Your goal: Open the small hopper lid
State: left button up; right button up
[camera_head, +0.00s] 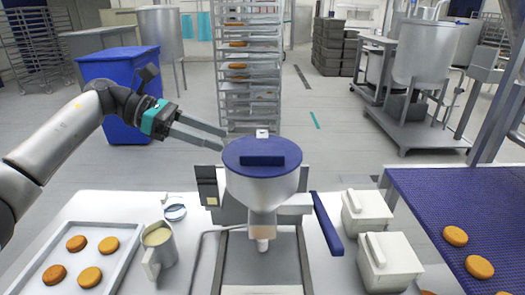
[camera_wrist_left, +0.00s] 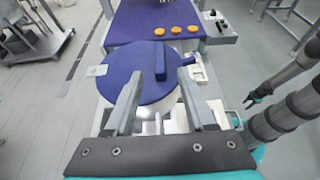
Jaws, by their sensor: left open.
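The small hopper (camera_head: 262,190) is a white funnel with a round blue lid (camera_head: 245,160) lying flat and closed on top. A raised blue bar handle crosses the lid; in the left wrist view the handle (camera_wrist_left: 160,62) stands up from the lid (camera_wrist_left: 125,75). My left gripper (camera_head: 224,140) is open and empty, its fingertips close to the lid's left rear edge in the head view. In the left wrist view the fingers (camera_wrist_left: 160,78) appear on either side of the handle's line; contact cannot be told.
A tray of round patties (camera_head: 92,255) and a metal jug (camera_head: 158,245) stand at the left of the table. Two white lidded tubs (camera_head: 388,262) stand right of the hopper. A blue conveyor (camera_head: 470,205) with patties is at the far right. A rack (camera_head: 250,75) stands behind.

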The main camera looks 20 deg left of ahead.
aim_at(262, 153)
pick_arm(q)
jog(key=p+x, duration=0.1)
jog(key=x, duration=0.8)
jog(key=shift+w+d, duration=0.2)
jog(key=shift+d, duration=0.2)
jog(key=shift+w+d+f, duration=0.1)
jog(key=shift+d+f, duration=0.15)
jog(key=shift+d, duration=0.2)
grip_shut()
dwell(0.4)
